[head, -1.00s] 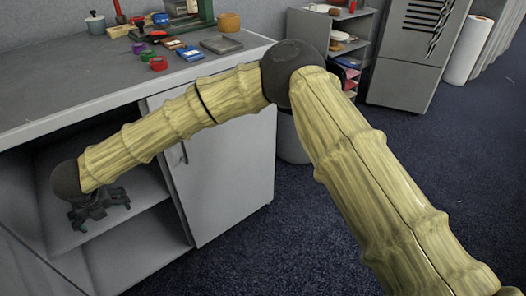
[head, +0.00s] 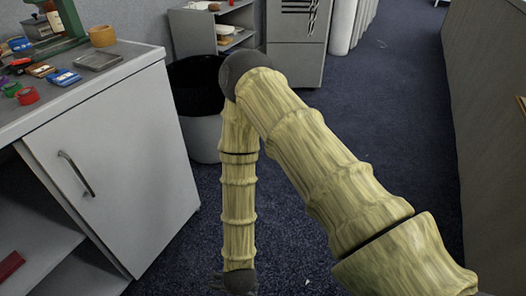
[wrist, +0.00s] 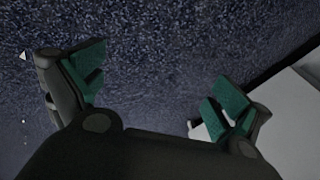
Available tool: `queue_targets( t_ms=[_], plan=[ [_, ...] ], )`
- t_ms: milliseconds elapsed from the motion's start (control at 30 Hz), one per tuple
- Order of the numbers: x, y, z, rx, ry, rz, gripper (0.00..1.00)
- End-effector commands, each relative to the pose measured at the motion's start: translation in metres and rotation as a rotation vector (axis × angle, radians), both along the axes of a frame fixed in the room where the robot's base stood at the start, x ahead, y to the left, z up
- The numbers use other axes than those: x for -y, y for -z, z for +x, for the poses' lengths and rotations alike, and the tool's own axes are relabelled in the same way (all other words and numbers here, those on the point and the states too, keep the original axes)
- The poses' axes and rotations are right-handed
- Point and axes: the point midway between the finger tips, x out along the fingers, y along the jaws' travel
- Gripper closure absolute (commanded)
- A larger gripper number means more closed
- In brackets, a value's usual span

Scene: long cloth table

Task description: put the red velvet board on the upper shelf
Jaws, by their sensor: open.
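A flat dark-red piece, which looks like the red velvet board (head: 10,265), lies inside the open cabinet at the lower left of the head view. It appears to rest on the upper shelf (head: 45,225), and the left picture edge cuts it off. My gripper (wrist: 160,85) is open and empty in the wrist view, its green-padded fingers apart over dark carpet. In the head view only its dark wrist end shows at the bottom edge, out in front of the cabinet and well right of the red piece.
The grey worktop (head: 120,75) above the cabinet holds tape rolls, small boxes and a green press. The cabinet door (head: 120,170) is closed. Carpet (head: 300,210) is open ahead, with a grey partition (head: 495,130) at right.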

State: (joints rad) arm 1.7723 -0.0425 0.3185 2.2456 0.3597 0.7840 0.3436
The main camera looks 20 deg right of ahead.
Motion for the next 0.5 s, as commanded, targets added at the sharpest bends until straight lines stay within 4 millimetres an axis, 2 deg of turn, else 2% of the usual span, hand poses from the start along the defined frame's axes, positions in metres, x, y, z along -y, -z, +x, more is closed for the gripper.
queue_targets(
  t_ms=[33, 100, 200, 333, 400, 500],
  plan=[
    [0.033, 0.003, -0.022, -0.037, -0.081, -0.037, 0.0],
    [0.072, 0.003, -0.052, -0.085, -0.204, -0.075, 0.0],
    [0.116, 0.0, -0.09, -0.152, -0.348, -0.111, 0.0],
    [0.152, -0.008, -0.126, -0.215, -0.473, -0.13, 0.0],
    [0.162, -0.011, -0.137, -0.235, -0.511, -0.133, 0.0],
    [0.168, -0.013, -0.144, -0.245, -0.535, -0.134, 0.0]
  ],
)
